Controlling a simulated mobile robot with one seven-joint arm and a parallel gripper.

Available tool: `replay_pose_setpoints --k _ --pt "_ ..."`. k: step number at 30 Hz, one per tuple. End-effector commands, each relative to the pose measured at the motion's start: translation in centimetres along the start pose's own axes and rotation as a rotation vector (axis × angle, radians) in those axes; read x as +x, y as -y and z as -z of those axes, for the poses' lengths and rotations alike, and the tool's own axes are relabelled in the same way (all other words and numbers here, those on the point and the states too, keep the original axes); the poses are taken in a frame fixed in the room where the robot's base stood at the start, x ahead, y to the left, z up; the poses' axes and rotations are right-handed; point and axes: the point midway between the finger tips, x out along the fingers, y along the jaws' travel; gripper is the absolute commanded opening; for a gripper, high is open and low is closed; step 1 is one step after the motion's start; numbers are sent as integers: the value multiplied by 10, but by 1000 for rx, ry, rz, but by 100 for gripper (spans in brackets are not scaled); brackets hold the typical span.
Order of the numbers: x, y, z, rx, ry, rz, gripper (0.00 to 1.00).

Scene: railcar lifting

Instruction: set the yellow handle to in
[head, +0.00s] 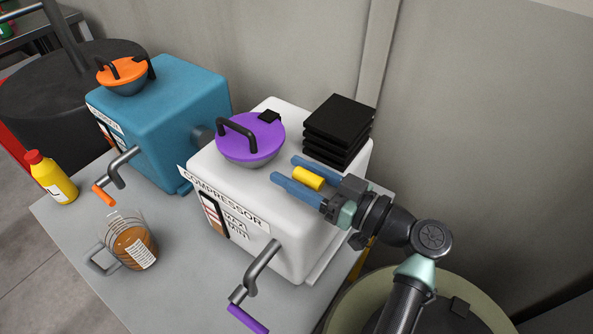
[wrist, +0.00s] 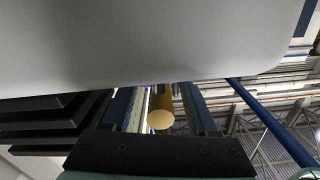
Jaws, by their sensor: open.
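The yellow handle (head: 307,178) is a short yellow cylinder near the right end of the white compressor (head: 232,180). My gripper (head: 283,168) has two blue fingers, spread open, one on each side of the handle. In the wrist view the handle's pale round end (wrist: 161,119) shows between the two fingers of my gripper (wrist: 163,95), with a gap visible on each side. The handle's mount is hidden, and I cannot tell which position it is set to. The compressor's pale surface (wrist: 150,40) fills the upper part of the wrist view.
Black stacked plates (head: 340,125) stand close beside my fingers. The compressor carries a purple lid (head: 262,143) and a purple-ended crank (head: 247,318). A blue unit (head: 165,105) with an orange lid (head: 122,71), a yellow bottle (head: 52,180) and a brown-filled jug (head: 133,243) are to the left.

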Motion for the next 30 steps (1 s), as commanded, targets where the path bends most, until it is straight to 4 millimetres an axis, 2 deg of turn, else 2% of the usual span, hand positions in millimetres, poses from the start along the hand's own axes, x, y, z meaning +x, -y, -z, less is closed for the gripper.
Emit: replay_pose_setpoints --k 4,7,21,24,30 --pt "-2 0 1 -2 -1 0 59" --pt "-12 -1 0 -2 -2 -2 59" --pt "-107 -1 0 -2 -1 -4 59" --pt "-120 -1 0 -1 -1 -2 59" --pt "-130 0 0 0 0 0 59"
